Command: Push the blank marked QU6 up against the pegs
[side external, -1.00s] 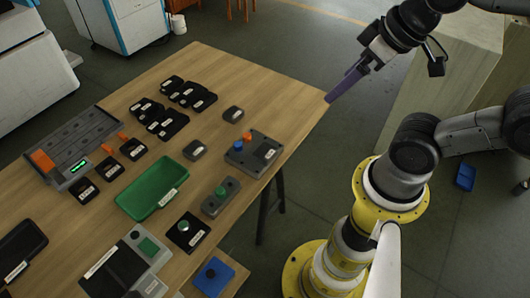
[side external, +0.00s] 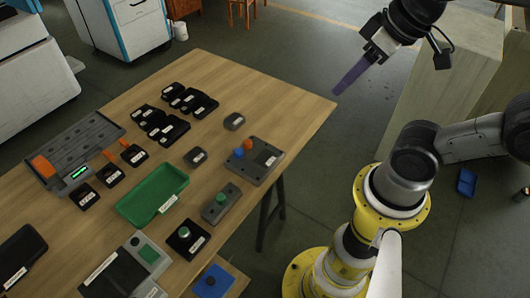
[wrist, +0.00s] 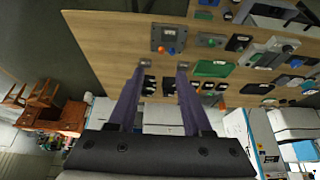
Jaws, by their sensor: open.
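Several dark blanks with small white labels lie on the wooden table; the labels are too small to read, so I cannot tell which is QU6. A group of them (side external: 168,129) lies towards the back, and single ones lie nearer, such as one blank (side external: 196,157) and another (side external: 235,121). A grey plate (side external: 262,165) carries an orange peg (side external: 248,146) and a blue peg (side external: 239,153). Orange pieces (side external: 109,155) stand by the grey fixture (side external: 100,140) at left. My gripper (side external: 337,92) is raised near the table's right corner; its purple fingers (wrist: 161,68) are apart and empty.
A green tray (side external: 178,172) sits mid-table. A grey block with a green button (side external: 219,205), a black box with a button (side external: 186,240) and a grey device (side external: 147,250) stand towards the front. Bare wood (side external: 275,105) lies near the right corner.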

